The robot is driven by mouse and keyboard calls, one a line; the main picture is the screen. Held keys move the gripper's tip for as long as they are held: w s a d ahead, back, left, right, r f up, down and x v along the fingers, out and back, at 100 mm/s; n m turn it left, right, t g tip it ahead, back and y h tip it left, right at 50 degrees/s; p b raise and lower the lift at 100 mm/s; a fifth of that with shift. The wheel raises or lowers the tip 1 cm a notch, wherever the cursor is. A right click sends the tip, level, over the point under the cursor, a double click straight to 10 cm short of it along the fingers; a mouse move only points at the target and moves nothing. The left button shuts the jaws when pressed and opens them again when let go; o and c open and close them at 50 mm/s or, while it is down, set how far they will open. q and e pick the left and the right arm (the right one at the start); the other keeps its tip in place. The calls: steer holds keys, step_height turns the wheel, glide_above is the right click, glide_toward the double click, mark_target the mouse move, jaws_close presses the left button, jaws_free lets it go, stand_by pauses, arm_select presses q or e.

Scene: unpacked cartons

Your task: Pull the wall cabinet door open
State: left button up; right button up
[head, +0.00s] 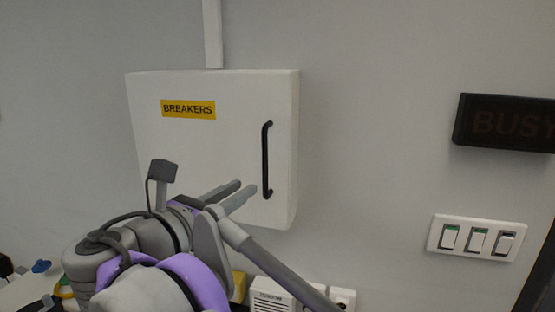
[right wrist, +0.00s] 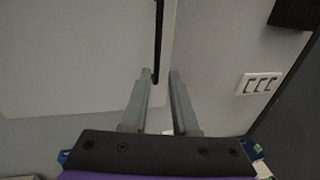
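The white wall cabinet (head: 215,150) has a yellow BREAKERS label on its front, and its door looks closed. A black vertical bar handle (head: 266,160) is on the door's right side; it also shows in the right wrist view (right wrist: 159,35). My right gripper (head: 246,187) is open, its fingers pointing at the handle's lower end. In the right wrist view my right gripper (right wrist: 161,72) has its fingers apart, with the handle's lower end by the left fingertip, toward the gap. I cannot tell whether they touch. My left gripper is not in view.
A dark BUSY sign (head: 505,122) and a panel of switches (head: 473,237) are on the wall to the right. A white box (head: 271,295) and a socket (head: 343,299) are below the cabinet.

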mark_target(264, 165)
steer(key=shift+t, duration=0.3)
steer(key=x, duration=0.6)
steer(key=r+x, duration=0.1)
steer(key=x, duration=0.3)
steer(key=shift+w+a+r+p, duration=0.1)
steer(key=shift+p, duration=0.2)
jaws_close()
stand_by(0.8)
